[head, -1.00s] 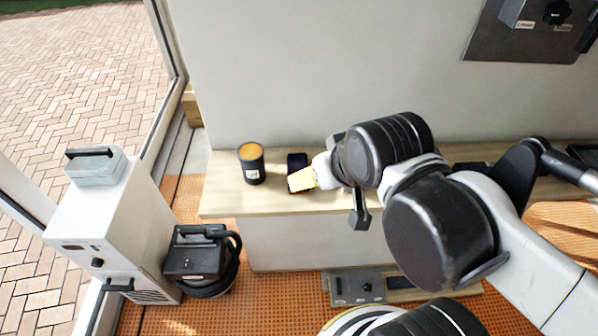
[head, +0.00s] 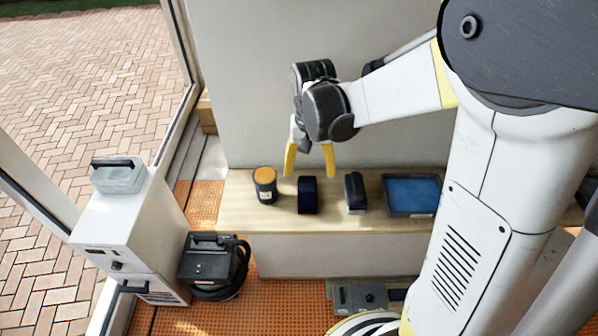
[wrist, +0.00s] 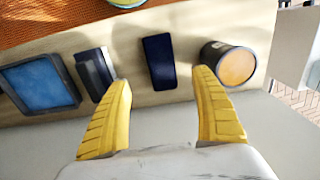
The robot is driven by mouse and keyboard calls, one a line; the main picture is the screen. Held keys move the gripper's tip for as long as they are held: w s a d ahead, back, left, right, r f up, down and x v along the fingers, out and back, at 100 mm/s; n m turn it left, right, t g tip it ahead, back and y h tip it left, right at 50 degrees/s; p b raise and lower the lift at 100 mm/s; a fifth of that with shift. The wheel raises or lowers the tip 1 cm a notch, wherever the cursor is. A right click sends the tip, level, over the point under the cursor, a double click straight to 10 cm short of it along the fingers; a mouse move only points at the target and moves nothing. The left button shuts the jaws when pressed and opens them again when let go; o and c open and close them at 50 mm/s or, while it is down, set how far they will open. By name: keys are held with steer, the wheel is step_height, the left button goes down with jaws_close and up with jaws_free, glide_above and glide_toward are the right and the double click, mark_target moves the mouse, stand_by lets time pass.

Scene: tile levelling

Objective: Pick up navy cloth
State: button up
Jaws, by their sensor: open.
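The navy cloth (head: 308,195) lies as a small dark folded block on the wooden bench top, between a dark cup and a black block. It also shows in the wrist view (wrist: 159,61), beyond and between my fingertips. My gripper (head: 310,175) has two yellow fingers spread wide and empty, above and behind the cloth. In the wrist view my gripper (wrist: 168,75) is open with a clear gap to the cloth.
On the bench (head: 245,215), a dark cup with an orange top (head: 265,185) stands left of the cloth. A black block (head: 355,192) and a blue-filled tray (head: 412,194) are to the right. The wall (head: 260,100) rises behind.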

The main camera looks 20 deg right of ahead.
mark_target(307, 191)
step_height(307, 191, down, 10)
steer(key=b, duration=0.3)
steer(key=shift+a, duration=0.15)
steer(key=shift+r, duration=0.15)
steer(key=c, duration=1.3)
steer(key=shift+c, duration=0.4)
steer(key=shift+r, duration=0.1)
step_height(307, 191, up, 4)
steer(key=shift+r+p, duration=0.25)
steer(key=shift+p, duration=0.7)
steer(key=s+d+r, duration=0.2)
steer(key=d, duration=0.1)
steer(key=s+d+r+p, duration=0.1)
steer(key=s+d+r, duration=0.1)
steer(key=d, duration=0.1)
steer(key=s+d+r+p, duration=0.1)
steer(key=s+d+r, duration=0.1)
steer(key=d, duration=0.2)
steer(key=shift+r, duration=0.15)
